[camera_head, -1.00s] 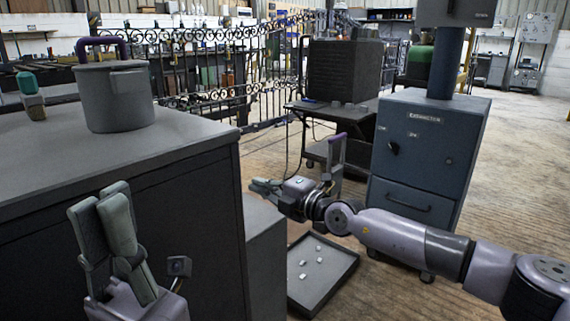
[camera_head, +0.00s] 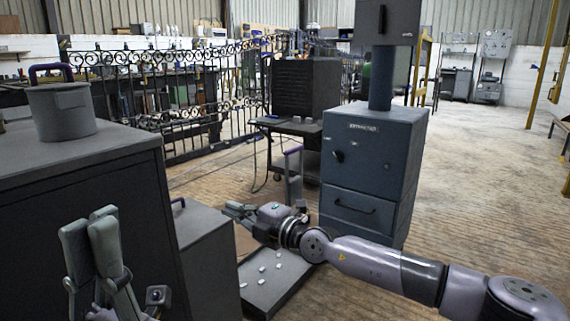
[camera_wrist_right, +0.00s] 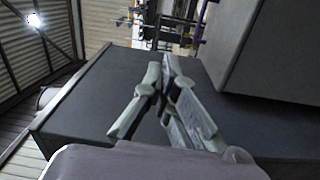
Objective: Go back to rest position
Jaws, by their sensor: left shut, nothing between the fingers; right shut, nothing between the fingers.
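My left gripper (camera_head: 90,228) is at the lower left of the head view, in front of the dark cabinet. It is shut and holds nothing. My right gripper (camera_head: 228,212) reaches leftward from the right arm, over the low grey box and the floor tray area. It is shut and empty. In the right wrist view its fingers (camera_wrist_right: 165,62) come together at the tips, with a dark flat-topped surface behind them.
A grey pot (camera_head: 62,112) stands on the tall dark cabinet (camera_head: 40,160) at left. A lower grey box (camera_head: 208,262) stands beside it. A tray (camera_head: 285,290) with several small white pieces lies on the floor. A blue extractor (camera_head: 375,165) stands behind my right arm. Floor at right is clear.

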